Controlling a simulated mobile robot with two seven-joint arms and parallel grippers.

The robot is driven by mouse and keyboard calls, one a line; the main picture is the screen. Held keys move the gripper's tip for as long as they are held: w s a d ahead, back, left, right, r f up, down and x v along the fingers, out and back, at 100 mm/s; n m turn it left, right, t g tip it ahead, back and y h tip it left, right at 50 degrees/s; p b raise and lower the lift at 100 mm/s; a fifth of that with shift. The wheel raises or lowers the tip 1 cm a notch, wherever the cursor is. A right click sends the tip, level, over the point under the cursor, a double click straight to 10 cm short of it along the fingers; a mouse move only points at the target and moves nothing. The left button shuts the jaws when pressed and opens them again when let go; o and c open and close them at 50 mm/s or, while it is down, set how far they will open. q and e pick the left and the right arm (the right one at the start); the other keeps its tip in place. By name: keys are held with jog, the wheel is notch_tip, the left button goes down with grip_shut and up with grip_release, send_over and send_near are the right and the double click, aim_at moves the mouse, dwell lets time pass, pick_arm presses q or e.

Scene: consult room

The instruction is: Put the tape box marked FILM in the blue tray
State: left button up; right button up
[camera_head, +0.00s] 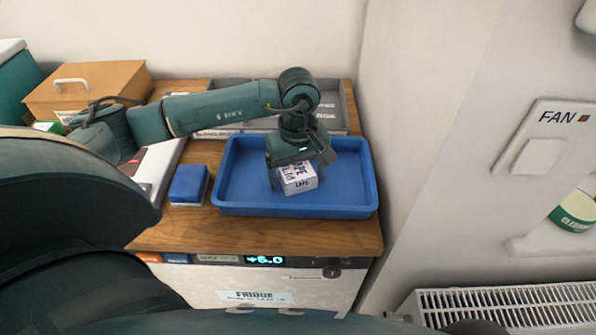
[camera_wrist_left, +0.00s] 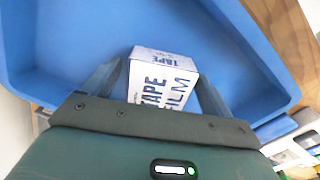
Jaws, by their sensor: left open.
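The white tape box with blue print (camera_head: 298,178) is in the blue tray (camera_head: 240,200), near the tray's middle front. In the left wrist view, the box (camera_wrist_left: 160,82) shows the words TAPE and FILM, with the blue tray (camera_wrist_left: 60,50) around it. My left gripper (camera_head: 296,172) is over the tray, pointing down. Its open fingers (camera_wrist_left: 164,88) stand on both sides of the box, with a gap visible on the right side. Whether the box rests flat on the tray floor is hard to tell. My right gripper is not in view.
A small blue box (camera_head: 188,184) stands left of the tray on the wooden top (camera_head: 200,232). A grey bin (camera_head: 345,105) lies behind the tray. A wooden box with a handle (camera_head: 88,85) is at the back left. The wall is close on the right.

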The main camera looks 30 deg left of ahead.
aim_at(298, 171)
pick_arm(q)
jog(key=shift+r+p, duration=0.3)
jog(key=shift+r, duration=0.2)
notch_tip(298, 171, up, 11)
jog(key=p, duration=0.4)
jog(key=shift+r, duration=0.15)
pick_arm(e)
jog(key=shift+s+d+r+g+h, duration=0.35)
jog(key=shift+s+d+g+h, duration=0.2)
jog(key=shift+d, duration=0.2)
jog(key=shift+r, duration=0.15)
